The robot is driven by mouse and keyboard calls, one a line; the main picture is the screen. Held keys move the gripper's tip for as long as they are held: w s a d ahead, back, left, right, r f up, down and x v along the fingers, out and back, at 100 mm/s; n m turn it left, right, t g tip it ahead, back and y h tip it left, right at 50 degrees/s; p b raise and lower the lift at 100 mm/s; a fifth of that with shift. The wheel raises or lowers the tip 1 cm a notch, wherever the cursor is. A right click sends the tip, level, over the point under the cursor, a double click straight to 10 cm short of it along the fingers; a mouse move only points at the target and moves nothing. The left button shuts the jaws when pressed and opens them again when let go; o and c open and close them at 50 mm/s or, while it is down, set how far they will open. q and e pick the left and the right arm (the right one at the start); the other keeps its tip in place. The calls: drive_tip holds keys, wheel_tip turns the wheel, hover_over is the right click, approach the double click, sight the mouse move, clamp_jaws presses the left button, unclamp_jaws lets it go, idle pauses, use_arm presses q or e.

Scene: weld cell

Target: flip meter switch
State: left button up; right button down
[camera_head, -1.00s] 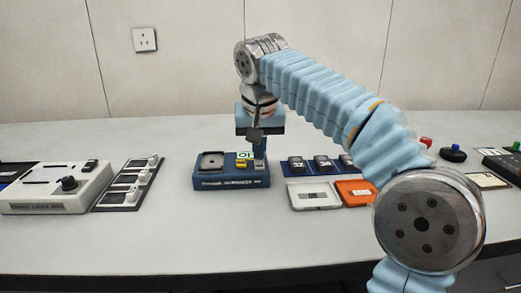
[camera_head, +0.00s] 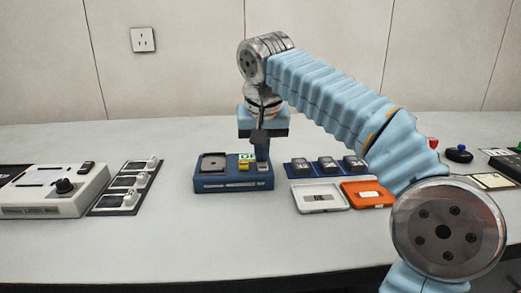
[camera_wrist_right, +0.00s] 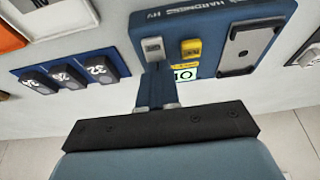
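The meter is a dark blue hardness tester (camera_head: 232,184) at the middle of the table; it also shows in the right wrist view (camera_wrist_right: 215,20). On its top are a yellow switch (camera_head: 244,166), a grey switch (camera_head: 262,167) and a recessed grey plate (camera_head: 213,163). A small OI sign (camera_wrist_right: 184,74) is beside the yellow switch. A blue post rises at the meter's back right. My right gripper (camera_wrist_right: 157,106) is above the back of the meter, at the post and apart from both switches. Its finger opening is unclear. My left gripper is out of view.
Several numbered dark blocks stand on a blue strip (camera_wrist_right: 45,72) right of the meter in the head view, behind a white tray (camera_head: 318,197) and an orange tray (camera_head: 367,194). A white box with a knob (camera_head: 55,188) and a switch panel (camera_head: 125,187) are left. The front table is clear.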

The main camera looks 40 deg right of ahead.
drive_tip(key=shift+s+a+f+b, duration=0.3)
drive_tip(key=shift+s+f+b, duration=0.1)
drive_tip(key=shift+s, duration=0.15)
drive_tip(key=shift+s+a+r, duration=0.1)
drive_tip(key=shift+s+a, duration=0.05)
drive_tip(key=shift+s, duration=0.05)
drive_tip(key=shift+r+p, duration=0.25)
drive_tip(key=shift+p, duration=0.05)
wheel_tip(320, 180, up, 2)
drive_tip(key=shift+r+p, duration=0.15)
drive_tip(key=shift+p, duration=1.05)
drive_tip(key=v, duration=1.1)
drive_tip(key=shift+r, duration=0.25)
drive_tip(key=shift+s, duration=0.1)
